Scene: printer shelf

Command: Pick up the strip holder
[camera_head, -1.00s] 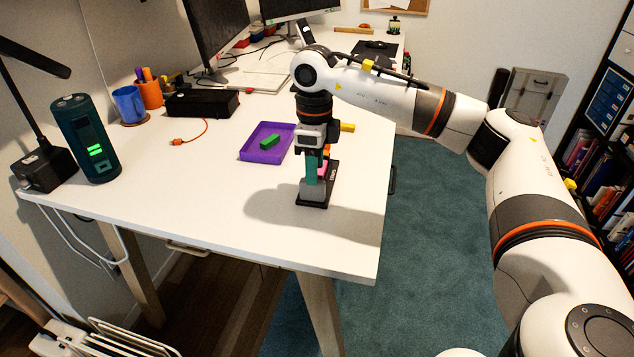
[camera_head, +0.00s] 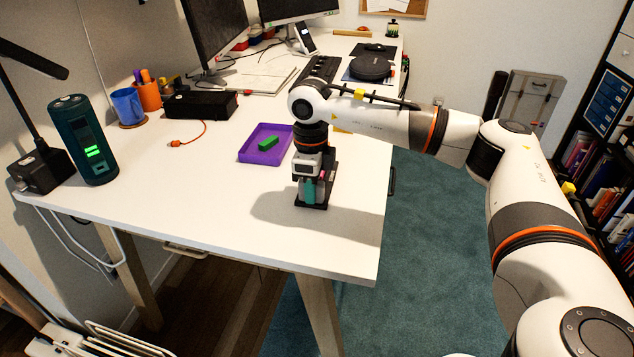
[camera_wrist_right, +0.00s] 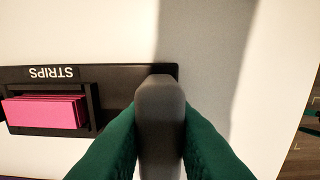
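The strip holder (camera_head: 316,207) is a black stand near the right edge of the white desk, under my right gripper (camera_head: 309,190). In the right wrist view the holder (camera_wrist_right: 115,72) shows a "STRIPS" label, upside down in the picture, a stack of pink strips (camera_wrist_right: 45,112) and a grey upright block (camera_wrist_right: 160,115). The green fingers of my right gripper (camera_wrist_right: 160,135) lie along both sides of the grey block with no gap visible. The holder's base still rests on the desk. My left gripper is not in view.
A purple tray (camera_head: 246,154) with a green block (camera_head: 268,143) lies left of the holder. A black box (camera_head: 200,104), cups, a dark green cylinder (camera_head: 82,140) and monitors stand farther left and back. The desk in front of the holder is clear.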

